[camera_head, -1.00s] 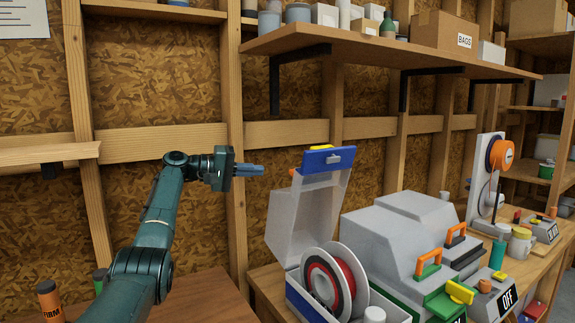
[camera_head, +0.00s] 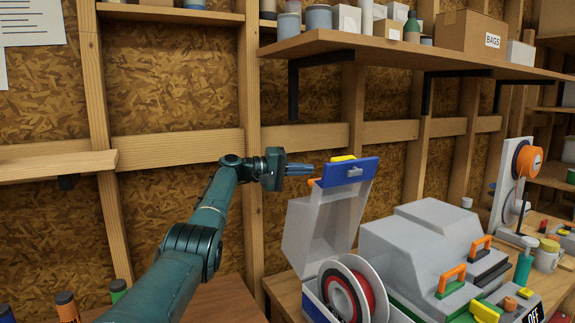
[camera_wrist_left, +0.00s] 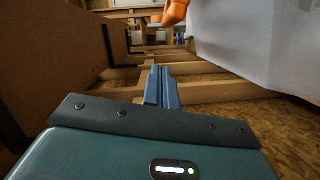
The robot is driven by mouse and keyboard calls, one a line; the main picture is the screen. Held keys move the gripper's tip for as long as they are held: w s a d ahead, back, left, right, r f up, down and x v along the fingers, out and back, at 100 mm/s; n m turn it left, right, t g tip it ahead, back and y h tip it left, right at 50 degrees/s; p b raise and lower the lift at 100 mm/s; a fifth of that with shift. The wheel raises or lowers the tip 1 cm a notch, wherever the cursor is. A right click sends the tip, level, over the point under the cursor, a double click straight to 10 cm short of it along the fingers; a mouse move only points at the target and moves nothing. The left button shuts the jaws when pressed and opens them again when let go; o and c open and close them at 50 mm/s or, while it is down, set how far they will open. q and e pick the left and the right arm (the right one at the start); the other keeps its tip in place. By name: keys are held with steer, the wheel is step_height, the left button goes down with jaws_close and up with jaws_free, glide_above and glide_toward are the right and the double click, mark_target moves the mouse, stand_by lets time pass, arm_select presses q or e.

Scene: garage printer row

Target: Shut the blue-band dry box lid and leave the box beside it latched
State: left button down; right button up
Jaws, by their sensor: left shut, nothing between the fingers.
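The blue-band dry box lid (camera_head: 325,218) stands raised and open at the back of its box, its blue band (camera_head: 350,171) along the top edge. A spool with red filament (camera_head: 345,292) shows in the open box below. My left gripper (camera_head: 312,169) is shut and empty, just left of the lid's top edge; touching or apart I cannot tell. Its fingers also show in the left wrist view (camera_wrist_left: 162,88), with an orange part (camera_wrist_left: 175,12) and a pale surface ahead. The box beside it (camera_head: 430,250) has its grey lid down, with orange handles (camera_head: 451,279) and a green band. My right gripper is not in view.
A wall shelf (camera_head: 400,55) with a cardboard box (camera_head: 470,38) and several containers overhangs the dry boxes. A switch box marked OFF (camera_head: 534,313) is at lower right.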

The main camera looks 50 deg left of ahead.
mark_target(309, 198)
arm_select(q)
steer(key=shift+s+d+f, duration=0.1)
steer(key=shift+d+f, duration=0.05)
steer(key=shift+f, duration=0.05)
steer(key=shift+s+d+f, duration=0.1)
steer(key=shift+s+d, duration=0.05)
steer(key=shift+d, duration=0.15)
steer(key=shift+s+d+f, duration=0.1)
steer(key=shift+s+d, duration=0.05)
steer(key=shift+d, duration=0.3)
steer(key=shift+s+d+f, duration=0.1)
steer(key=shift+d, duration=0.35)
steer(key=shift+s+d+f+p, duration=0.1)
steer(key=shift+d+p, duration=0.2)
steer(key=shift+d, duration=0.1)
